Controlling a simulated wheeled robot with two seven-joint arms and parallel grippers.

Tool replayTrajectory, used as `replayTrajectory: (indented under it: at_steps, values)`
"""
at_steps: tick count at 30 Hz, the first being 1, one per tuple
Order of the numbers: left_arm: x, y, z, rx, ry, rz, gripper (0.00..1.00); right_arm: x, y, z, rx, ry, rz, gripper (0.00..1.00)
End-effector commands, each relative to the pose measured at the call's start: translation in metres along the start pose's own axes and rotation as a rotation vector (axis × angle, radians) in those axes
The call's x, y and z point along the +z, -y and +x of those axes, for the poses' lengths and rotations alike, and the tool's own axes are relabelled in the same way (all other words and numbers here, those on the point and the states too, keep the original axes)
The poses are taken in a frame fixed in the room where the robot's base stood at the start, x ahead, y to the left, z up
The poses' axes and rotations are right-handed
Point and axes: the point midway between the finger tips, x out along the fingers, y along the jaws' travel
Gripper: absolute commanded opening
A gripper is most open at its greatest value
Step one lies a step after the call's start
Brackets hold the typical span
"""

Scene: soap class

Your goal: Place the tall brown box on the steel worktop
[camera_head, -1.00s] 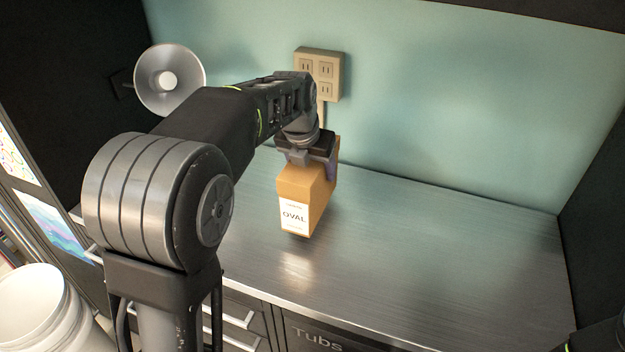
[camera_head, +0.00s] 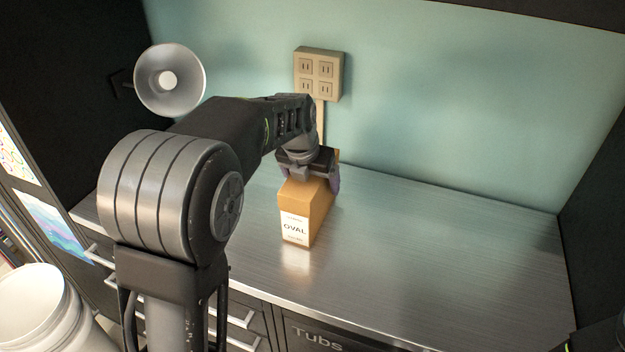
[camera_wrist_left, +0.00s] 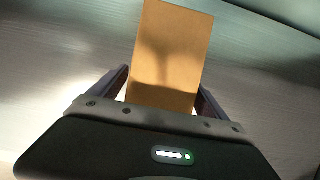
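The tall brown box (camera_head: 315,210) is upright in the head view, with a white "OVAL" label on its front. Its base appears to meet the steel worktop (camera_head: 430,250), with a bright reflection just below. My left gripper (camera_head: 308,180) is above and around the box's upper part, one finger on each side. In the left wrist view, the box (camera_wrist_left: 170,60) fills the space between the fingertips of the left gripper (camera_wrist_left: 165,85); a thin bright gap shows beside the left finger nearer the palm. The back of the box is partly hidden.
A beige wall outlet (camera_head: 318,70) is behind the gripper, and a round metal lamp (camera_head: 169,79) is at the back left. White tubs (camera_head: 35,305) stand at the lower left. Drawers are below the worktop's front edge. The worktop right of the box is clear.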

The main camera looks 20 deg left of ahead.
Motion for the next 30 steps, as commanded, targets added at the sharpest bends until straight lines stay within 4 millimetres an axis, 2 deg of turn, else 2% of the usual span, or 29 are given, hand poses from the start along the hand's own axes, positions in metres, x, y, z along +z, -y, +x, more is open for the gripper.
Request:
replayTrajectory:
  at_steps: [11,30]
  values:
    - [0.002,0.001,-0.007,-0.001,0.002,0.002,0.87,0.0,0.0,-0.001,0.0,0.0,0.0,0.36]
    - [0.002,0.002,-0.107,-0.001,0.003,0.004,0.87,0.002,0.004,-0.013,0.005,0.004,0.003,0.36]
